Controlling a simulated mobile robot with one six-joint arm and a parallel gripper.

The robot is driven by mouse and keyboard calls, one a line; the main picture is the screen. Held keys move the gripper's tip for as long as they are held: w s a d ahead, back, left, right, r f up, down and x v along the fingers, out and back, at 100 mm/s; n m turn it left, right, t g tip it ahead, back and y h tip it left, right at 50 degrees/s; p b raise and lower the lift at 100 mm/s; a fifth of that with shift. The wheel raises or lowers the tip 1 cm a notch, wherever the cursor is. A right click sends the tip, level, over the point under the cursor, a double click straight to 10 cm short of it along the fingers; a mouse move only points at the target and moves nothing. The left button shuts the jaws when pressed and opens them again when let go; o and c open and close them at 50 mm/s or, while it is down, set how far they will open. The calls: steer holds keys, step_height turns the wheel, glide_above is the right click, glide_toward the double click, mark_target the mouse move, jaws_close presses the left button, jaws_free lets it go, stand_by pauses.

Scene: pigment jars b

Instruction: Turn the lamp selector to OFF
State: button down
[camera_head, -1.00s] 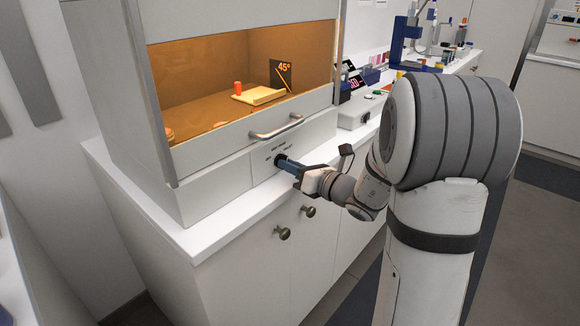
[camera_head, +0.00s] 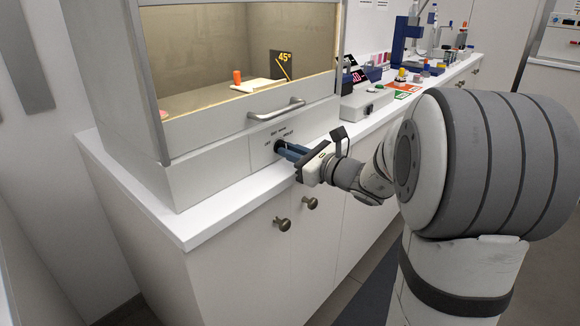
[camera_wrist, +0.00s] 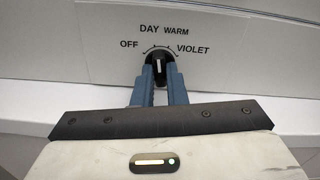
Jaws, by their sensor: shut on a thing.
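The lamp selector is a small black knob (camera_wrist: 158,62) with a white pointer line, on the booth's front panel. Around it are the labels OFF, DAY, WARM and VIOLET, from left to right. The pointer stands roughly straight up, near DAY; its exact mark is hard to tell. My gripper (camera_wrist: 158,82) has its blue fingers on both sides of the knob and is shut on it. In the head view, my gripper (camera_head: 284,149) reaches the panel from the right and covers most of the knob.
A silver handle (camera_head: 276,109) sticks out just above the selector. The white counter ledge (camera_head: 215,215) runs below it, with cabinet knobs (camera_head: 283,224) lower down. A grey control box (camera_head: 365,103) and several small jars stand to the right.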

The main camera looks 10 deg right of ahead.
steer(key=n+b, duration=0.2)
steer(key=b, duration=0.2)
steer(key=f+n+b, duration=0.1)
steer(key=n+b, duration=0.2)
steer(key=b, duration=0.1)
steer(key=shift+n, duration=0.3)
steer(key=n+b, duration=0.2)
steer(key=b, duration=0.2)
steer(key=shift+r+n, duration=0.15)
steer(key=shift+n, duration=0.25)
steer(key=shift+r+n+b, duration=0.2)
steer(key=shift+n+b, duration=0.6)
steer(key=shift+b, duration=0.2)
steer(key=c, duration=1.5)
jaws_free()
steer(key=shift+r, duration=0.15)
steer(key=shift+o, duration=0.2)
steer(key=shift+s, duration=0.15)
steer(key=p+v, duration=0.2)
steer(key=v, duration=0.5)
steer(key=shift+s+d, duration=0.25)
